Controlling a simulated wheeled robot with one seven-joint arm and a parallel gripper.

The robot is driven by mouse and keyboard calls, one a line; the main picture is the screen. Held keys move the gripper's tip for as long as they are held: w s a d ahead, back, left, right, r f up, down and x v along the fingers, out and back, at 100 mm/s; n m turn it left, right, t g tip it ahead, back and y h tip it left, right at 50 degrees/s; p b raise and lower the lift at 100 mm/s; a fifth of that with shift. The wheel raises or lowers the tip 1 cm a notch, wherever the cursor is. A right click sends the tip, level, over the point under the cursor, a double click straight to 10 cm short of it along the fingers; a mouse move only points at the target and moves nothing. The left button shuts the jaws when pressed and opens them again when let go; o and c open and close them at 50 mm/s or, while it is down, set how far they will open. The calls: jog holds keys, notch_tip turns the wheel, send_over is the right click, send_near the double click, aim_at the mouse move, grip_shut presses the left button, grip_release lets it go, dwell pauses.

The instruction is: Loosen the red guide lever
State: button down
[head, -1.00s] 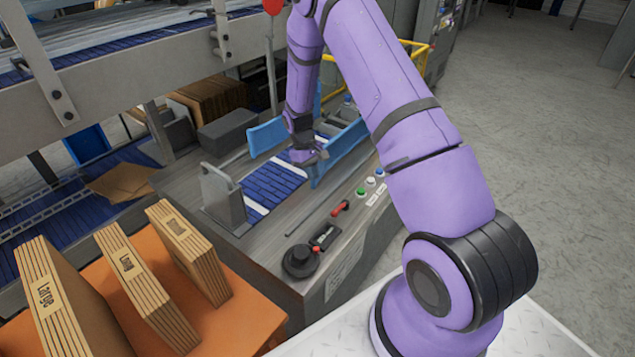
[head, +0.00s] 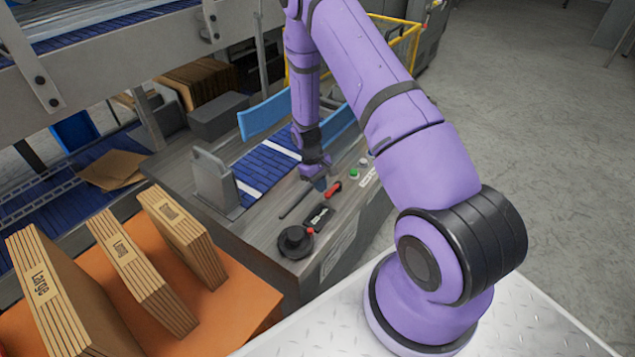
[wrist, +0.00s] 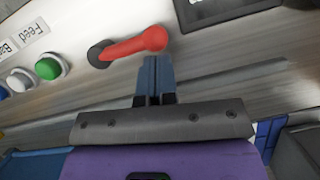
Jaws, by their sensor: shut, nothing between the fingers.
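The red guide lever (head: 333,188) lies on the machine's grey top, near the edge with the buttons. In the wrist view the red lever (wrist: 136,46) runs sideways from a dark pivot at its left to a rounded red knob at its right. My gripper (head: 320,184) points down just beside the lever in the head view. In the wrist view my gripper (wrist: 154,60) has its blue-grey fingers together and empty, with the tips close below the knob end. I cannot tell whether they touch the lever.
Beside the lever are a green button (wrist: 48,67), a white button (wrist: 19,80) and a slot in the top (head: 296,201). A dark plate with a small red-tipped handle (head: 320,217) and a black round knob (head: 295,242) sit nearer. Blue guide plates (head: 263,117) flank the blue conveyor.

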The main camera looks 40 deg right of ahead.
jog(key=shift+s+n, duration=0.35)
jog(key=shift+n, duration=0.25)
dwell(0.3)
jog(key=s+n, duration=0.1)
jog(key=n+h, duration=0.1)
jog(key=n, duration=0.1)
jog(key=shift+s+t, duration=0.3)
jog(key=shift+s, duration=0.1)
jog(key=s+n, duration=0.1)
jog(key=s+d+n+h, duration=0.1)
jog(key=n, duration=0.1)
jog(key=shift+n+t, duration=0.3)
jog(key=shift+t, duration=0.1)
jog(key=s+n, duration=0.1)
jog(key=d+n+t, duration=0.1)
jog(key=n, duration=0.1)
jog(key=shift+s+d+n+h, duration=0.15)
jog(key=shift+s+n+h, duration=0.15)
jog(key=shift+s+h, duration=0.1)
jog(key=shift+s+d+n+t, duration=0.3)
jog(key=shift+d+n, duration=0.25)
jog(key=shift+n, duration=0.45)
jog(key=shift+s+d+n+t, duration=0.25)
jog(key=shift+d+n, duration=0.3)
jog(key=shift+n, duration=0.45)
